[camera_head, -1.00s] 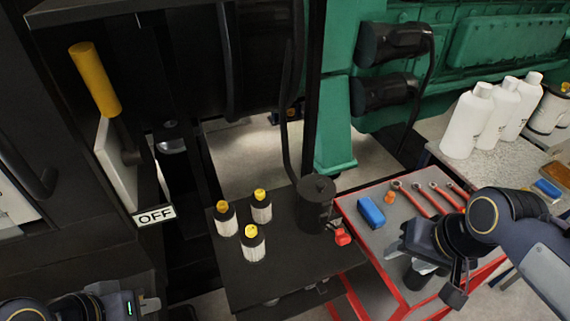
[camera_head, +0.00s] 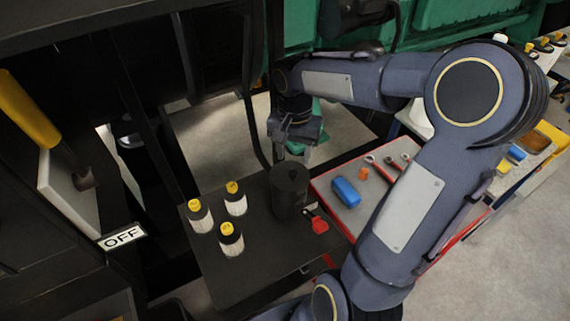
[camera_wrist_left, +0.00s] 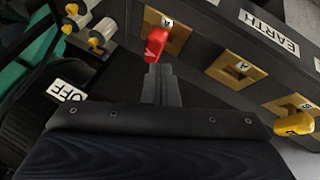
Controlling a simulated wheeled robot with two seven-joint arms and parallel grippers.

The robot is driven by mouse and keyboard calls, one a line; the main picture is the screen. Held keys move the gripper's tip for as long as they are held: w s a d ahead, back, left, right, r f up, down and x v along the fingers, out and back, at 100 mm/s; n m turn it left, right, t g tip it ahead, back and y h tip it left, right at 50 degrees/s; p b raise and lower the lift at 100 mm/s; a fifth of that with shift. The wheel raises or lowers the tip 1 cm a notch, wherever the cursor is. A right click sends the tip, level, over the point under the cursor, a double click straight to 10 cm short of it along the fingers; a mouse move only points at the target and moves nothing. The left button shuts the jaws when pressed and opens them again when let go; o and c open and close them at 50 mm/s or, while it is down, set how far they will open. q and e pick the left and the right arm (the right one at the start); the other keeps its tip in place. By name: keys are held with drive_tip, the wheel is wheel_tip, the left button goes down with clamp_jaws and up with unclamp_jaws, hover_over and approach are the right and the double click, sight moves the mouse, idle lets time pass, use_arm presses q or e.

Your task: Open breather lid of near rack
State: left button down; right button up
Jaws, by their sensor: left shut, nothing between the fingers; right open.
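A black cylindrical canister (camera_head: 289,196) with a flat round top, which looks like the breather with its lid on, stands on the dark rack shelf (camera_head: 250,283). My right gripper (camera_head: 296,150) is open, pointing down, above and behind the canister in the head view. It looks apart from the lid, and its fingertips are small and dark there. My left gripper (camera_wrist_left: 160,82) is shut and empty in the left wrist view, its tips close below a red handle (camera_wrist_left: 155,44). I cannot tell whether they touch. The left gripper is not seen in the head view.
Several yellow-capped filters (camera_head: 232,238) stand left of the canister. A red item (camera_head: 319,225) lies at its right. A red-edged tray (camera_head: 323,188) holds a blue block (camera_head: 346,192) and wrenches. An OFF label (camera_head: 122,237) and yellow lever (camera_head: 25,110) are at left.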

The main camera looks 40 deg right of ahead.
sight(293, 172)
wheel_tip(293, 172, down, 6)
drive_tip(key=shift+r, duration=0.1)
clamp_jaws()
idle(0.5)
